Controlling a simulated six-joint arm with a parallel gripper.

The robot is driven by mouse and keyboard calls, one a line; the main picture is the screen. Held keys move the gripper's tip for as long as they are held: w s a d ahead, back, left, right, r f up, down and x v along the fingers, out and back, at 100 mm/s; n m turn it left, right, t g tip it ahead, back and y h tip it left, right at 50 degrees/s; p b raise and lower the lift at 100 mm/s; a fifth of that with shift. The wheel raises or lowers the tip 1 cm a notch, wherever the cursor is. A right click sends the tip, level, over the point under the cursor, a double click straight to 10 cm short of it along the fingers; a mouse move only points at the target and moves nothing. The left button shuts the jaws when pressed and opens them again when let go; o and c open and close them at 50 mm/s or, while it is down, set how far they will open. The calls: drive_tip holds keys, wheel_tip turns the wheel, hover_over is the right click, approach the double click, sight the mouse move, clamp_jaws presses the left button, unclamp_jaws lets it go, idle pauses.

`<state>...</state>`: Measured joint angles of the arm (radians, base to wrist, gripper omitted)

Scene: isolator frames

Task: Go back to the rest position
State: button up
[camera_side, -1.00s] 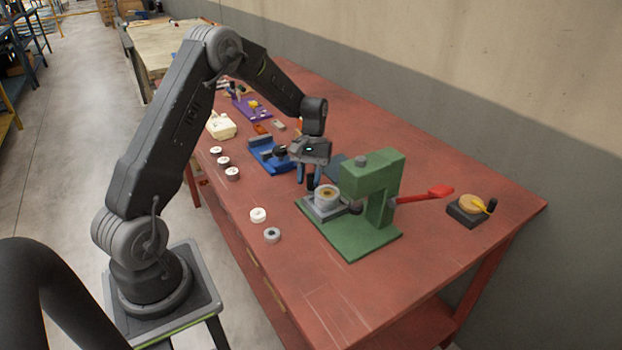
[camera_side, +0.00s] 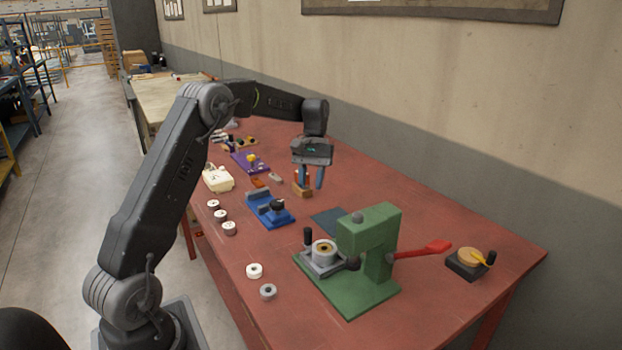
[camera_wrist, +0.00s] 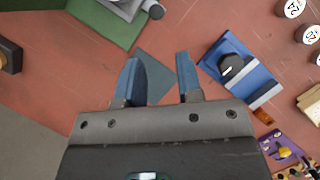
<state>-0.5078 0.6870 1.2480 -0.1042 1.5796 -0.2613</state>
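My gripper (camera_side: 312,177) hangs in the air above the red table (camera_side: 420,290), behind the green press and to the right of the blue fixture. In the wrist view its two blue fingers (camera_wrist: 157,80) are apart with nothing between them, only the table and a dark flat plate showing below. The green press (camera_side: 372,250) stands on the table with its red lever (camera_side: 425,248) pointing right. A pale cylindrical part (camera_side: 324,252) sits on the press's grey base plate, next to a black upright knob.
The blue fixture (camera_side: 270,208), a dark flat plate (camera_side: 330,221), a cream box (camera_side: 218,178) and a purple fixture (camera_side: 250,163) lie on the table. Several round parts line its left edge. A wall runs behind.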

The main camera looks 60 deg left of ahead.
drive_tip(key=shift+a+r, duration=0.1)
drive_tip(key=shift+r, duration=0.2)
drive_tip(key=s+d+r+m+t+y, duration=0.35)
drive_tip(key=s+d+r, duration=0.6)
drive_tip(key=d, duration=0.45)
drive_tip(key=s+d+m+t, duration=0.2)
drive_tip(key=s+d, duration=0.2)
drive_tip(key=s, duration=0.3)
drive_tip(key=s+d+f+m+t, duration=0.1)
drive_tip(key=s+d+m+t, duration=0.2)
drive_tip(key=s, duration=0.4)
drive_tip(key=shift+s+d+f, duration=0.3)
drive_tip(key=shift+s+d, duration=0.1)
drive_tip(key=shift+d, duration=0.25)
